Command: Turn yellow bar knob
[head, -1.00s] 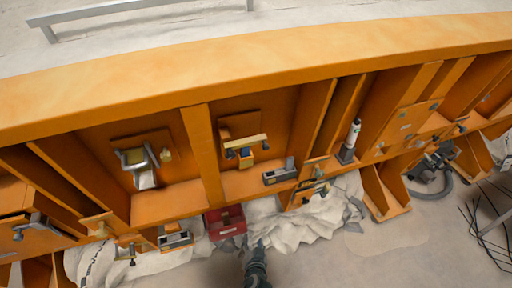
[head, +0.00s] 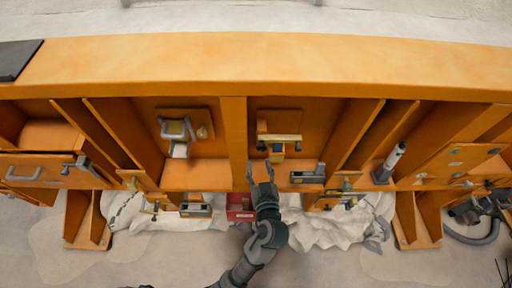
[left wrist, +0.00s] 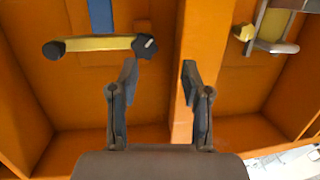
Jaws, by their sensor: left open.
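The yellow bar knob (head: 279,138) is a short pale-yellow bar on the orange back panel, right of the central upright, with a blue part beside it. In the left wrist view the bar (left wrist: 98,44) lies nearly level at upper left, with a dark round end and a dark star-shaped knob (left wrist: 145,46) at its other end. My left gripper (head: 262,173) is open and empty, below and left of the bar in the head view. In the left wrist view its fingers (left wrist: 159,68) point toward the panel, apart from the bar. My right gripper is out of view.
The orange upright (head: 235,140) stands close to my left gripper. A silver bracket (head: 178,130) is mounted left of it. A grey block (head: 308,177) sits on the ledge at right. A red box (head: 240,204) and crumpled pale cloth (head: 320,228) lie below.

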